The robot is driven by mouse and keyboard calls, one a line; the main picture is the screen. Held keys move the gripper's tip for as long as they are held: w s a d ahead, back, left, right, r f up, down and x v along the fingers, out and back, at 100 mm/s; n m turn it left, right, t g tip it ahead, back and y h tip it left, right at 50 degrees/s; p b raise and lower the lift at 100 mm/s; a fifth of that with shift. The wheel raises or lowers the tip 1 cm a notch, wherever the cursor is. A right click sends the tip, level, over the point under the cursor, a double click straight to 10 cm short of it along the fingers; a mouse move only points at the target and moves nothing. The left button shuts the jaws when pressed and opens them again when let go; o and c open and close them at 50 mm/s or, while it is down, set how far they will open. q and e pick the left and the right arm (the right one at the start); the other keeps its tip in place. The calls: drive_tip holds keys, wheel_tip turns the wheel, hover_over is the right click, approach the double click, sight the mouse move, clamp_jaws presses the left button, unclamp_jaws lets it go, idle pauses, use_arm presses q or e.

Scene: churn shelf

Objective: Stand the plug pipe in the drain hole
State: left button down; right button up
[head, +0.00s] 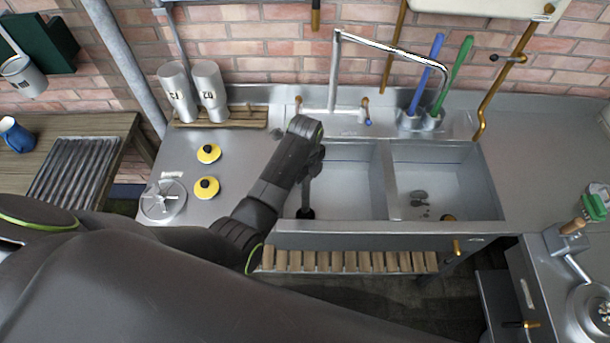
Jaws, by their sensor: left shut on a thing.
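My left gripper (315,163) is over the left basin of the double sink (350,190), with the arm link hiding part of it. It is shut on the plug pipe (306,191), a slim dark grey pipe that hangs down roughly upright into that basin. A black end (305,213) shows at the pipe's foot, low in the basin near its front left. I cannot make out the drain hole apart from this dark end, nor whether the pipe is seated in it. My right gripper is not in view.
A tall tap (335,75) arches over the sink. The right basin (430,180) has dark spots on its floor. Two yellow discs (208,153) with black knobs lie on the left counter, near two metal cups (178,90). Blue and green-handled brushes (425,75) stand behind the right basin.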

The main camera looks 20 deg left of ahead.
use_arm(q)
drive_tip(key=shift+f+b, duration=1.5)
drive_tip(key=shift+f, duration=1.25)
idle(0.6)
drive_tip(key=c, duration=1.1)
unclamp_jaws()
drive_tip(key=shift+r, duration=0.1)
wheel_tip(320, 180, up, 11)
drive_tip(key=shift+r+b, duration=0.15)
drive_tip(key=shift+b, duration=0.5)
wheel_tip(320, 180, up, 5)
drive_tip(key=p, duration=0.3)
drive_tip(key=shift+r+p, duration=0.5)
drive_tip(key=shift+p, duration=0.35)
drive_tip(key=shift+f, duration=0.1)
